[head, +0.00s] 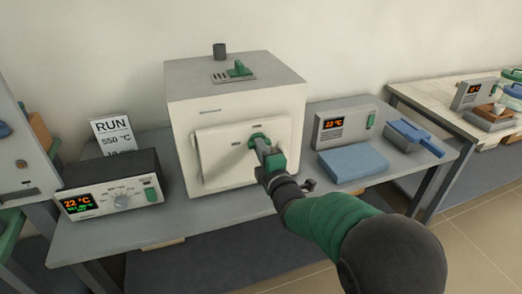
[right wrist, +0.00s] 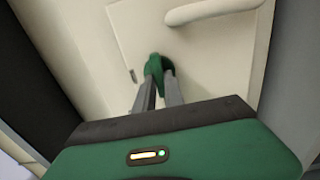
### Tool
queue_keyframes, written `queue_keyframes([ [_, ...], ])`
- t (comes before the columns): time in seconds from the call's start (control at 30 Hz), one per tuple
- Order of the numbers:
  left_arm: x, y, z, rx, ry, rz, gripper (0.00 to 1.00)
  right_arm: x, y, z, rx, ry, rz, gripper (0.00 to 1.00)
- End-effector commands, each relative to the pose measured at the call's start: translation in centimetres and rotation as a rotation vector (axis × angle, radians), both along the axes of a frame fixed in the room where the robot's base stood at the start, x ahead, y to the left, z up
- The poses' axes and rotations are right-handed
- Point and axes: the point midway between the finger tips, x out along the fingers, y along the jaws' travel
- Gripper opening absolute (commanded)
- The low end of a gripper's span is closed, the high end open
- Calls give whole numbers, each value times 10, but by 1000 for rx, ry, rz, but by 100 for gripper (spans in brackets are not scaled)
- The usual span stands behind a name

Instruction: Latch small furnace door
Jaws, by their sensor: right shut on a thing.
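The small white furnace (head: 235,95) stands on the grey bench with its pale door (head: 220,160) on the front face. The door lies against or very near the front; I cannot tell if it is fully seated. My right gripper (head: 260,143) is at the door's right upper part, shut on a green latch piece (right wrist: 157,67). The fingers partly cover this piece. In the right wrist view, a pale bar handle (right wrist: 212,10) crosses the door beyond the fingertips, apart from them. My left gripper is not in view.
A controller box (head: 112,187) reading 22 °C stands left of the furnace, with a RUN sign (head: 112,137) behind it. At right are a grey display unit (head: 344,124), a blue block (head: 353,162) and a blue-handled tray (head: 413,135). Bare bench (head: 215,210) shows in front.

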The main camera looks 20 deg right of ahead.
Motion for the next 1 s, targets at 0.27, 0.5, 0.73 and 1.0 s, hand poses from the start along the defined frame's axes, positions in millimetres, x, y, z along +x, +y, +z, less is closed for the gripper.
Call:
queue_keyframes([
  [0.27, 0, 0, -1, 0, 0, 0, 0, -1, 3, -5, -19, 9, 7, 0],
  [0.5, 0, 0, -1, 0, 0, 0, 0, -1, 3, -5, -19, 10, 7, 15],
  [0.73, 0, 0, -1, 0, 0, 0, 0, -1, 2, -3, -17, 6, 4, 35],
  [1.0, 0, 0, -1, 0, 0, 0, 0, 0, 1, -2, -16, 3, 2, 35],
])
